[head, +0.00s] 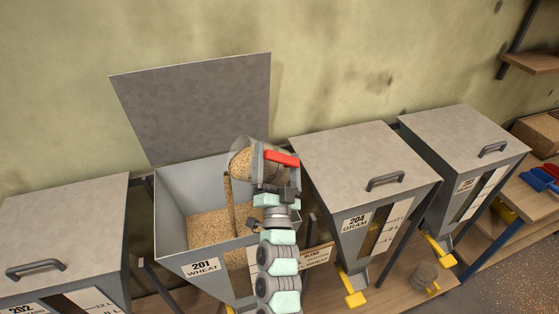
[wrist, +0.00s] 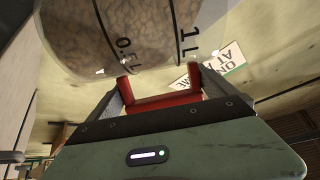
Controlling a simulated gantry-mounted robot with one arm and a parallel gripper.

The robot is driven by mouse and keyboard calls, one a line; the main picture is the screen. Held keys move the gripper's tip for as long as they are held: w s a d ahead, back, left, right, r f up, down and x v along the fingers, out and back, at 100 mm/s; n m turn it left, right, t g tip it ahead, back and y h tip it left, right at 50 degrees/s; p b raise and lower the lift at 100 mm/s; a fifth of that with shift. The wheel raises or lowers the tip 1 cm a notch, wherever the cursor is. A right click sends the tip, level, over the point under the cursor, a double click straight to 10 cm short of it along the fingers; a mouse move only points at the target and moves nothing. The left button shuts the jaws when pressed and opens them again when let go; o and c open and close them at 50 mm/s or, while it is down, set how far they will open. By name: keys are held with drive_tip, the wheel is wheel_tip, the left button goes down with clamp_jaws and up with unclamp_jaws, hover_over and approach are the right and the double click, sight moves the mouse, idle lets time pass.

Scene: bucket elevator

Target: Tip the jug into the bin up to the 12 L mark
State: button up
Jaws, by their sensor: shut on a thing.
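The clear jug (head: 243,160) with a red handle (head: 282,158) is tilted over the open bin labelled 201 WHEAT (head: 172,215). A thin stream of grain (head: 229,200) falls from its lip into the bin. Grain (head: 205,228) lies inside the bin; my arm hides much of the bin's front, so its level against the marks cannot be read. My gripper (head: 281,180) is shut on the red handle. In the wrist view the jug (wrist: 135,35) shows 0.5 and 1L marks with grain behind them, and the handle (wrist: 160,100) sits between the fingers (wrist: 160,84).
The bin's lid (head: 200,105) stands open against the wall. Closed bins stand at the left (head: 75,230) and right, including 204 (head: 360,165) and another (head: 460,140). A small round container (head: 425,275) stands on the wooden shelf. A side bench (head: 530,200) holds coloured scoops.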

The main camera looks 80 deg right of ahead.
sight(267, 175)
drive_tip(key=shift+w+a+r+n+t, duration=0.1)
drive_tip(key=shift+w+a+n+t, duration=0.15)
drive_tip(key=shift+n+t, duration=0.5)
drive_tip(key=shift+w+a+f+n+t+b, duration=0.2)
drive_tip(key=shift+w+n+t+b, duration=0.15)
drive_tip(key=shift+n+t, duration=0.45)
drive_tip(key=shift+w+a+f+n+t+b, duration=0.15)
drive_tip(key=shift+w+n+t+b, duration=0.15)
drive_tip(key=shift+n, duration=0.85)
drive_tip(key=shift+w+a+f+n+t+y+b, duration=0.25)
drive_tip(key=shift+n+t+y+b, duration=0.2)
drive_tip(key=shift+n+t, duration=0.3)
drive_tip(key=shift+r, duration=0.1)
